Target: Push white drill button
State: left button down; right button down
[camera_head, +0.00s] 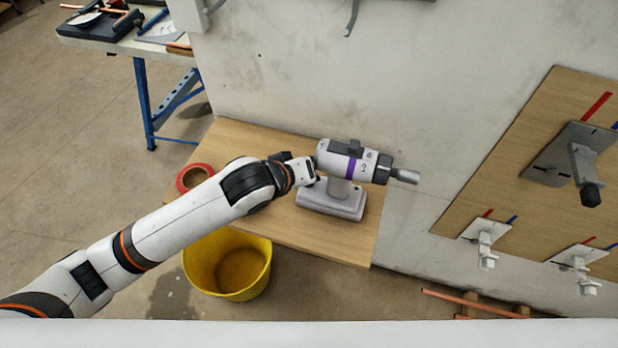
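A white drill (333,204) with a purple band and a dark grey chuck stands upright on its base on a wooden board against the wall. Its chuck points right. My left arm comes in from the lower left, and my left gripper (312,171) is at the rear of the drill, close to or touching it around the top of the handle. The gripper's fingers are small and partly hidden against the drill, so their opening does not show. The drill's button cannot be made out. My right gripper is not in view.
A red tape roll (194,177) lies at the wooden board's (243,136) left edge. A yellow bucket (262,283) stands on the floor below. A wall panel (482,200) with metal brackets is at right. Copper pipes (470,303) lie at lower right. A workbench (100,40) stands upper left.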

aim_at(305, 188)
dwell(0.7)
pick_arm(q)
jog(key=shift+f, duration=0.35)
jog(key=shift+f, duration=0.6)
dwell(0.7)
jog(key=shift+r+p, duration=0.95)
jog(key=shift+p, duration=0.45)
notch_tip(305, 188, up, 5)
jog(key=p, duration=0.6)
